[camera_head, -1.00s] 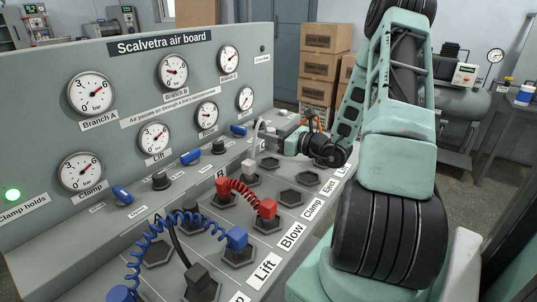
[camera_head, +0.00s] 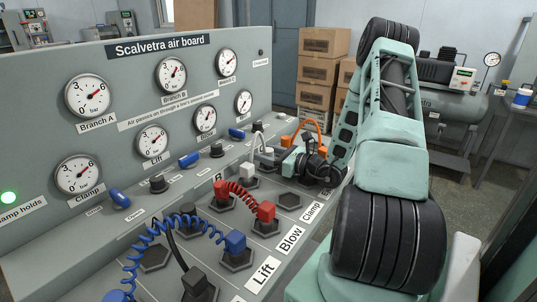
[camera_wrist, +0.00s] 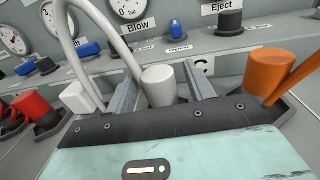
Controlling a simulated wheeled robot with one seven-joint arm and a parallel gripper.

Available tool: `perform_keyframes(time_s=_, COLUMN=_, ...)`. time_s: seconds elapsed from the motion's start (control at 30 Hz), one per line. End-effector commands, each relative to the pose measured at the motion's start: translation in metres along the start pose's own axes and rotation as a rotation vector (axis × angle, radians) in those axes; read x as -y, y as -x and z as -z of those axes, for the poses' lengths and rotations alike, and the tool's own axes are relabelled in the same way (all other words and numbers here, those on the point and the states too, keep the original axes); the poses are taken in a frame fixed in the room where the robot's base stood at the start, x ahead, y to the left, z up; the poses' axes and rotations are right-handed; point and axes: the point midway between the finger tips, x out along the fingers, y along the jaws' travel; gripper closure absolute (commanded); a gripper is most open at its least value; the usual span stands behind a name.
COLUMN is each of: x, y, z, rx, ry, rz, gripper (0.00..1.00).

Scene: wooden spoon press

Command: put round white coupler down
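The round white coupler (camera_wrist: 159,86) stands upright between my gripper's two fingers (camera_wrist: 163,75) in the wrist view. Narrow gaps show on both sides, so the fingers look open around it. Its base is hidden by my gripper. In the head view the round white coupler (camera_head: 268,153) is low at the board's deck, just left of my gripper (camera_head: 280,162). A white hose (camera_wrist: 108,32) arches over from a square white coupler (camera_wrist: 80,97) left of the fingers; the square coupler also shows in the head view (camera_head: 248,168).
An orange coupler (camera_wrist: 264,74) with a hose stands close right of my fingers. Red couplers (camera_head: 264,212) and blue couplers (camera_head: 235,241) with coiled hoses sit nearer on the deck. An empty hexagonal socket (camera_head: 289,200) lies in front. Valve knobs (camera_wrist: 230,22) line the ledge behind.

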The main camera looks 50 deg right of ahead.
Motion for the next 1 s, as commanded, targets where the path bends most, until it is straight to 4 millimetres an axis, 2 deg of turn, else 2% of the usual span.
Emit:
perform_keyframes(time_s=0.3, x=0.000, y=0.000, z=-0.005, rx=0.000, ry=0.001, rz=0.000, gripper=0.47)
perform_keyframes(time_s=0.37, x=0.001, y=0.006, z=-0.003, rx=-0.001, ry=0.000, rz=0.002, gripper=0.47)
perform_keyframes(time_s=0.47, x=0.001, y=0.021, z=-0.002, rx=-0.002, ry=-0.001, rz=0.004, gripper=0.47)
perform_keyframes(time_s=0.8, x=0.001, y=0.091, z=-0.002, rx=-0.001, ry=0.000, rz=0.004, gripper=0.47)
perform_keyframes(time_s=1.0, x=0.001, y=0.115, z=-0.003, rx=0.000, ry=0.000, rz=0.002, gripper=0.47)
